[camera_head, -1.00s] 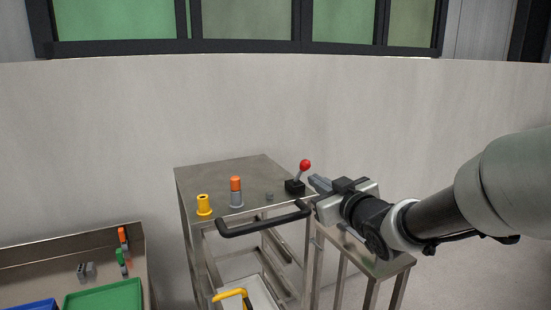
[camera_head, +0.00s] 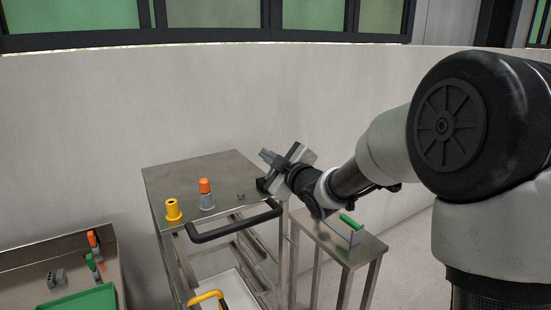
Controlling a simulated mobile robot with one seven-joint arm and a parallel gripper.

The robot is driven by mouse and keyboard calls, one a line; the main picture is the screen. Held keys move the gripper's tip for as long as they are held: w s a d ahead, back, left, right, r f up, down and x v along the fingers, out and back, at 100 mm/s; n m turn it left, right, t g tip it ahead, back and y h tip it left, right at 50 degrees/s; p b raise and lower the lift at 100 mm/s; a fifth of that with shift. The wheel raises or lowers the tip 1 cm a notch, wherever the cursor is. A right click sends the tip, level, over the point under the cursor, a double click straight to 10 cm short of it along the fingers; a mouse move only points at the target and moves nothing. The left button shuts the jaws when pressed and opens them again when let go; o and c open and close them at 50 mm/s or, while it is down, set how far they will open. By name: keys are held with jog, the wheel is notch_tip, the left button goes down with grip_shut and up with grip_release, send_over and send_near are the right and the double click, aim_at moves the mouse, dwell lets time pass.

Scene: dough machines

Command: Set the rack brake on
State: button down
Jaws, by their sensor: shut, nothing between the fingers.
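The steel rack (camera_head: 165,178) stands in the middle of the view. The black base of its brake lever (camera_head: 262,185) shows at the right end of the top, partly covered by my gripper. The lever's red knob is hidden, so I cannot tell which way the lever leans. My gripper (camera_head: 266,155) is shut and empty, with its fingers pointing left above the lever base. I cannot tell whether it touches the lever.
A yellow spool (camera_head: 173,209) and an orange-capped grey cylinder (camera_head: 206,194) stand on the rack top. A black handle (camera_head: 235,227) juts from its front. A small table (camera_head: 360,249) with a green-handled tool (camera_head: 351,222) stands right. A tray (camera_head: 50,245) lies left.

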aim_at(272, 169)
jog(key=shift+w+d+f, duration=0.75)
jog(key=shift+d+f, duration=0.2)
jog(key=shift+f, duration=0.1)
jog(key=shift+d+f+m+b, duration=0.1)
jog(key=shift+f+m+b, duration=0.1)
jog(key=shift+m+b, duration=0.1)
jog(key=b, duration=0.1)
jog(key=w+d+b, duration=0.1)
jog(key=b, duration=0.1)
jog(key=shift+d+f, duration=0.2)
jog(key=shift+f, duration=0.05)
jog(key=shift+r, duration=0.2)
